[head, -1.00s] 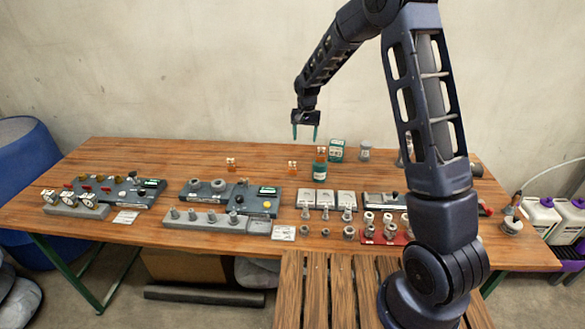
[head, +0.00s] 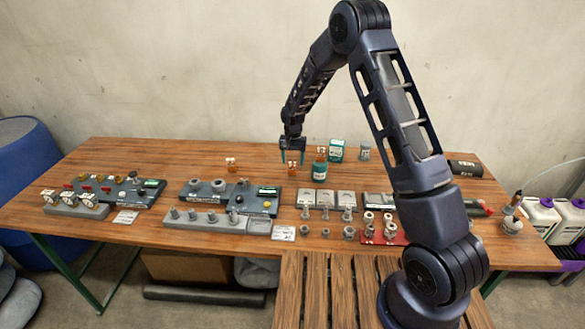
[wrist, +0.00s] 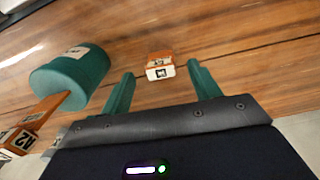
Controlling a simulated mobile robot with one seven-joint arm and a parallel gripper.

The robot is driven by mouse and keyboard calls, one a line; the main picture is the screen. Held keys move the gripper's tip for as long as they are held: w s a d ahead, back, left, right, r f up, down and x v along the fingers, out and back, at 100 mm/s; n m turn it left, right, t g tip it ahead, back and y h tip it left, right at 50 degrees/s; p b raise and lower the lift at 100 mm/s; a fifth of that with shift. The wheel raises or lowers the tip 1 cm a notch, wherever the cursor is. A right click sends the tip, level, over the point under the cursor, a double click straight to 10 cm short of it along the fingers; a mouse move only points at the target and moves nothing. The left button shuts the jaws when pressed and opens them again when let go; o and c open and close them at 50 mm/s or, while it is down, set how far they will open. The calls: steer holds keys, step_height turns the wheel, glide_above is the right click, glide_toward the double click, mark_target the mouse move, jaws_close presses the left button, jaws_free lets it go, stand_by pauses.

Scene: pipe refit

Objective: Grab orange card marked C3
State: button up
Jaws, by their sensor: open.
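Three small orange cards with white labels are in the head view. One orange card (head: 293,169) stands low on the wooden table below my gripper (head: 293,155). In the wrist view this card (wrist: 160,66) lies between and slightly beyond the two teal fingertips, with a gap on both sides. Its mark is too small to read. My gripper is open and empty. A second card (head: 231,164) stands farther left. A third card (head: 320,153) is on top of a teal cylinder. In the wrist view that third card (wrist: 24,134) bears a mark like "A2". I cannot read C3 anywhere.
The teal cylinder (head: 320,172) stands close to the right of my gripper. A teal box (head: 337,150) and a grey can (head: 365,152) stand behind it. A grey panel with fittings (head: 262,200) lies in front. The table between the left and middle cards is clear.

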mark_target(292, 166)
step_height(292, 166, down, 5)
steer(key=shift+s+a, duration=0.1)
steer(key=c, duration=1.1)
